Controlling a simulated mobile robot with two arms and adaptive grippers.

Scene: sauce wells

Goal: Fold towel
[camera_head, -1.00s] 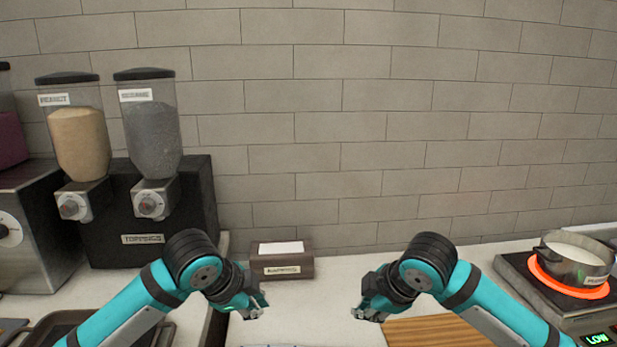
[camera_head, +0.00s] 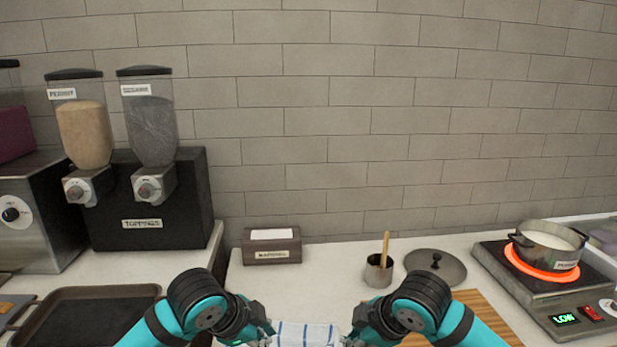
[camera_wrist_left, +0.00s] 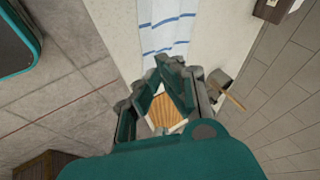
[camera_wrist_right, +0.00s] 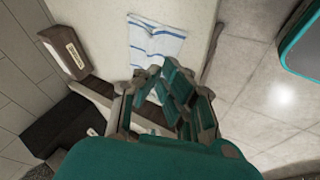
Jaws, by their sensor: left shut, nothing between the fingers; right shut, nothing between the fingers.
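A white towel with blue stripes (camera_head: 305,333) lies on the counter at the bottom edge of the head view, partly cut off. It also shows in the left wrist view (camera_wrist_left: 168,28) and in the right wrist view (camera_wrist_right: 157,42). My left gripper (camera_head: 262,333) is at the towel's left side and my right gripper (camera_head: 357,330) at its right side. Both grippers are shut and empty. I cannot tell whether either touches the cloth.
A brown box (camera_head: 272,246) stands behind the grippers. A metal cup with a wooden handle (camera_head: 378,272) and a lid (camera_head: 434,267) are at right, near a wooden board (camera_head: 470,300). A pot (camera_head: 548,246) sits on a glowing hot plate. A dark tray (camera_head: 85,310) is at left.

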